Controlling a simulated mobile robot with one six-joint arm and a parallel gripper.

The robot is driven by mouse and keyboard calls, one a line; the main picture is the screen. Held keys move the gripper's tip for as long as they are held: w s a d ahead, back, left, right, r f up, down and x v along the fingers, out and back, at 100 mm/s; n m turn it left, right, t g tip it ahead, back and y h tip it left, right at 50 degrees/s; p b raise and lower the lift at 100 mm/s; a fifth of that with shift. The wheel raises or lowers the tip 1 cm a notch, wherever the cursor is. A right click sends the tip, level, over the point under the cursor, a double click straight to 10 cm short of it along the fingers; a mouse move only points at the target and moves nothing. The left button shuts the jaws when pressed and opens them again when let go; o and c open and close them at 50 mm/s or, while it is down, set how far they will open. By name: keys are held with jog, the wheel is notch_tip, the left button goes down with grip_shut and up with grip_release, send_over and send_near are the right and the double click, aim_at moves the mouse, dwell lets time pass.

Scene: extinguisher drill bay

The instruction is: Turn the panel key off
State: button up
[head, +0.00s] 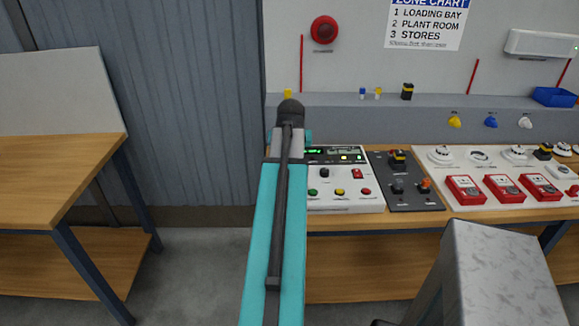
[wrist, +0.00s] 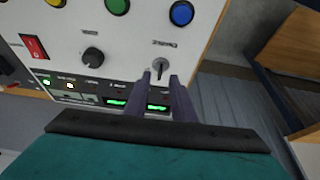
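The white control panel (head: 340,203) sits on the wooden bench, partly hidden behind my arm in the head view. In the wrist view the panel (wrist: 125,50) appears turned round, and its key switch (wrist: 160,66) is a small silvery key in a round lock near the panel's edge. My gripper (wrist: 161,77) has its two dark fingers apart, with a gap between them. The fingertips are at the key, one on each side of it in the picture; I cannot tell whether they touch it. The key and fingertips are hidden by my arm in the head view.
Beside the key are a black knob (wrist: 92,56), a red rocker switch (wrist: 33,46), and blue (wrist: 181,13) and green (wrist: 117,5) buttons. A lit green display (wrist: 117,102) is close by. A dark panel (head: 405,185) and red call points (head: 466,189) stand to the right.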

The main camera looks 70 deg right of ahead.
jog(key=b+v, duration=0.1)
jog(key=v, duration=0.9)
jog(key=shift+r+b, duration=0.3)
dwell(0.4)
